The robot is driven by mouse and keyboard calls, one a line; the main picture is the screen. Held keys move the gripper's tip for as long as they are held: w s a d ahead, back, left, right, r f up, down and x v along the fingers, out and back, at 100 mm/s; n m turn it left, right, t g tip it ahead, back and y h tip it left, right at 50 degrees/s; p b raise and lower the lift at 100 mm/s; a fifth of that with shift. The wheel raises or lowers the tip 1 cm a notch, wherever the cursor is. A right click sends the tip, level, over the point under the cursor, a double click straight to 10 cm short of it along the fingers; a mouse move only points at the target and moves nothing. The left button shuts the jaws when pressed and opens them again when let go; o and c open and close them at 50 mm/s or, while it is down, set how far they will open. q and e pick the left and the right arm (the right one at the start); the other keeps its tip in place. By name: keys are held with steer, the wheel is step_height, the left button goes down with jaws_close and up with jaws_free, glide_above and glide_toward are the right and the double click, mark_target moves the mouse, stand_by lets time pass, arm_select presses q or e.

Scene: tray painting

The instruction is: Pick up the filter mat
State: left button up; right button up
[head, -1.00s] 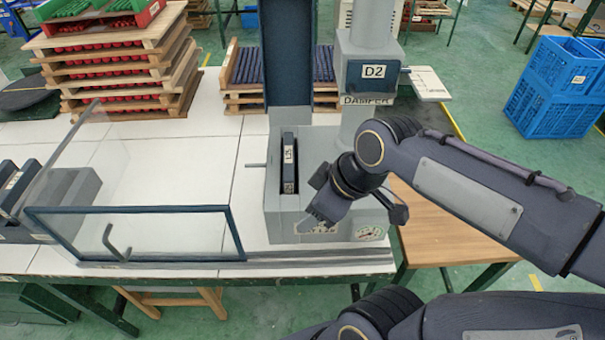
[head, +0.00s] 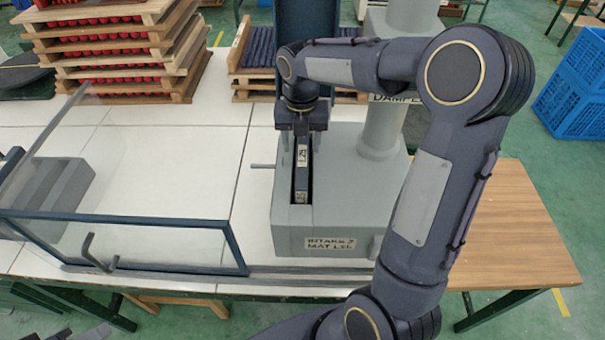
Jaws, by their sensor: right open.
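The filter mat (head: 301,178) looks like a narrow dark slab with small white labels on its edge. It stands upright in the slot of the grey intake housing (head: 345,215), whose front plate reads INTAKE 2 MAT. My right gripper (head: 302,145) points down over the slot. Its jaws are open, with one finger on each side of the mat's upper end. Whether the fingers touch the mat cannot be told. The gripper hides the far end of the mat.
A clear guard panel with a dark frame (head: 130,220) and a handle stands left of the housing. A small rod (head: 262,166) sticks out of the housing's left side. Stacked wooden trays (head: 110,50) stand at the back left. The white tabletop (head: 205,150) between them is clear.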

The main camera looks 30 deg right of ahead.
mark_target(302, 156)
step_height(302, 156, down, 5)
steer(key=shift+s+r, duration=0.1)
steer(key=shift+s, duration=0.05)
steer(key=c, duration=0.9)
